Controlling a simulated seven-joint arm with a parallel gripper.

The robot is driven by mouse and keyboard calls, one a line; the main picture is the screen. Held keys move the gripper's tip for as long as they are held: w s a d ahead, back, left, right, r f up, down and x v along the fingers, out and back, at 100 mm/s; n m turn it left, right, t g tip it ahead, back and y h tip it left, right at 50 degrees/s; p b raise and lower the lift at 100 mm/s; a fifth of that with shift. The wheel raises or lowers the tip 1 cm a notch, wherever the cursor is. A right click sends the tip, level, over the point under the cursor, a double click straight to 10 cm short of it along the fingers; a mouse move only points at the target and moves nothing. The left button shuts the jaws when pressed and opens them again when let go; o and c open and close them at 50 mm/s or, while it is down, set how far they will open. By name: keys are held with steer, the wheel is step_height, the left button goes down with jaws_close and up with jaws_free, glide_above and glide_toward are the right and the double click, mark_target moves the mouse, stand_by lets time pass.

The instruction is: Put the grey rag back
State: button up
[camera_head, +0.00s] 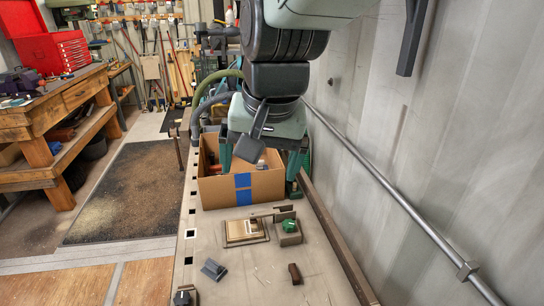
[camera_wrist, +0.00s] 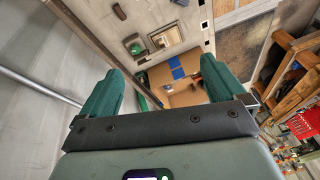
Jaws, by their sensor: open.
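A cardboard box (camera_head: 212,193) with blue tape on its front stands open at the far part of the bench. It also shows in the wrist view (camera_wrist: 158,75). My gripper (camera_wrist: 158,88) is open, with its two green fingers spread, over the box. My gripper partly hides the box's contents.
A framed tan plate (camera_head: 244,232) and a block with a green knob (camera_head: 290,227) sit before the box. A small brown piece (camera_head: 295,273) lies nearer. A wall with a metal rail (camera_head: 400,206) bounds the right. The near bench is mostly clear.

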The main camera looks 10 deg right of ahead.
steer(key=s+d+r+n+t, duration=0.1)
steer(key=s+d, duration=0.1)
steer(key=s, duration=0.4)
steer(key=s+d+r+n+t, duration=0.1)
steer(key=s+d+r+n, duration=0.1)
steer(key=s, duration=0.3)
steer(key=shift+s+h, duration=0.35)
steer(key=shift+h, duration=0.05)
